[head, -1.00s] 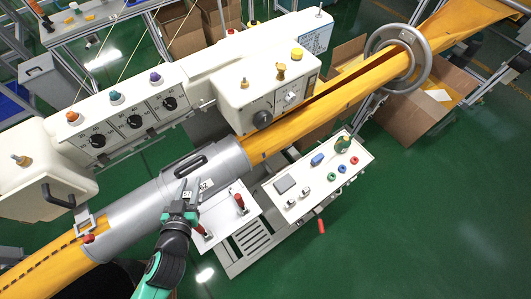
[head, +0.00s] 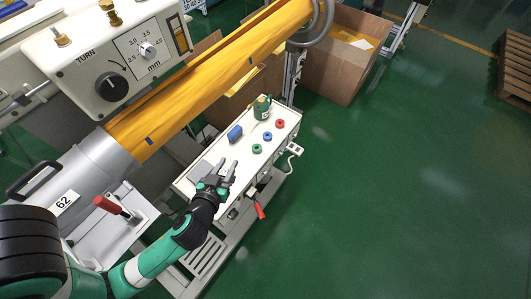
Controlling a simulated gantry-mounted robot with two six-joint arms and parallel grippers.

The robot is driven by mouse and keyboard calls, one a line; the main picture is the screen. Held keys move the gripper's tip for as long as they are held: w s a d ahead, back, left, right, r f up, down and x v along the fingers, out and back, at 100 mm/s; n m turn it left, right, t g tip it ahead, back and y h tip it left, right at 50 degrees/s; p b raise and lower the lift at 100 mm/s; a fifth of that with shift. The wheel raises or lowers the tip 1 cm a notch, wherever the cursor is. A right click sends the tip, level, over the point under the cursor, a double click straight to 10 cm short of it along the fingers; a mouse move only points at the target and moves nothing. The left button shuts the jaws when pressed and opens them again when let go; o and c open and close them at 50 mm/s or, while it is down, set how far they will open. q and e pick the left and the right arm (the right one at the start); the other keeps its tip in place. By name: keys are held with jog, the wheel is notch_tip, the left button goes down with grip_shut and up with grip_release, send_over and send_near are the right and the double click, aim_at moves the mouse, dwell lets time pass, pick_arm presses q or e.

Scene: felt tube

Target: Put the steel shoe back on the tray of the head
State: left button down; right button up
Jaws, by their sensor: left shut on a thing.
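My left gripper (head: 222,174) is over the near left part of the white tray (head: 262,158). Its two fingers point up the picture and are shut on a small grey piece, which I take to be the steel shoe; the fingers hide most of it. I cannot tell whether it touches the tray. A grey flat pad (head: 199,170) lies on the tray just left of the fingers. My right gripper is not in view. The steel sleeve (head: 95,165) marked 62 surrounds the yellow felt tube (head: 205,80).
On the tray are a blue block (head: 235,133), a green bottle (head: 262,107) and several coloured rings (head: 268,136). A red-handled lever (head: 110,205) stands left of my gripper; another red handle (head: 259,210) hangs below the tray. Green floor at right is open.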

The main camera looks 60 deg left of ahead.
pick_arm(q)
jog(key=shift+a, duration=0.2)
jog(key=shift+w+a+f+b, duration=1.45)
jog(key=shift+w+f, duration=0.25)
jog(key=shift+f, duration=0.5)
jog(key=shift+w+a+f+b, duration=1.45)
jog(key=shift+w+f, duration=0.25)
jog(key=shift+f, duration=0.55)
jog(key=shift+w+a+f+b, duration=1.45)
jog(key=shift+w+f, duration=0.25)
jog(key=shift+f, duration=0.5)
jog(key=c, duration=0.6)
grip_release()
jog(key=shift+o, duration=0.2)
jog(key=shift+r, duration=0.1)
